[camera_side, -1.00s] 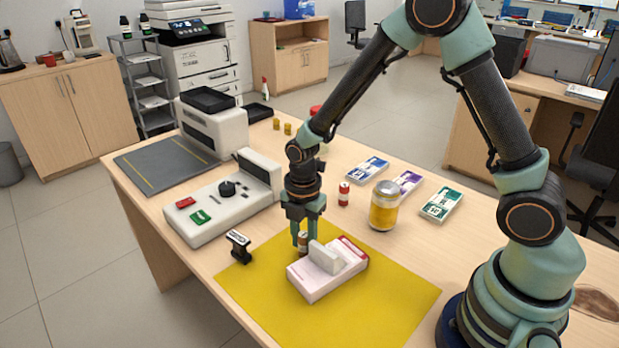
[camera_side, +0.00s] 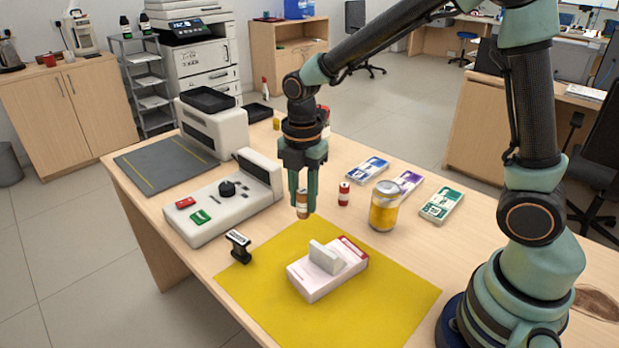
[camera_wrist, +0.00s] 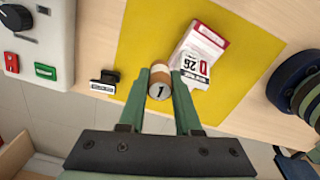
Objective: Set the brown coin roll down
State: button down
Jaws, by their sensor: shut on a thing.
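The brown coin roll (camera_side: 302,204) is held upright between the fingertips of my gripper (camera_side: 303,192). In the side view it appears raised above the counter, over the far part of the yellow mat (camera_side: 375,300). In the wrist view my gripper (camera_wrist: 162,86) is shut on the coin roll (camera_wrist: 160,88), whose end facing the camera bears a "1". Its brown side with a pale band shows past the fingers.
A white machine (camera_side: 222,205) stands left.

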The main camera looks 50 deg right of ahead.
aim_at(304, 191)
notch_tip(304, 191, up, 9)
jog(key=shift+f, duration=0.2)
jog(key=shift+s+d+m, duration=0.2)
jog(key=shift+d+m, duration=0.15)
jog(key=shift+m, duration=0.65)
jog(key=s+d+f+m, duration=0.3)
jog(key=s+d+m, duration=0.1)
jog(key=m, duration=1.5)
jog(key=shift+s+d+f, duration=0.15)
jog(key=shift+d, duration=0.4)
jog(key=w+d+r+n, duration=0.35)
jog(key=w+d, duration=1.05)
jog(key=w, duration=0.5)
jog(key=shift+m, duration=0.25)
notch_tip(304, 191, down, 20)
jog(key=shift+d+r, duration=0.1)
jog(key=shift+r, duration=0.05)
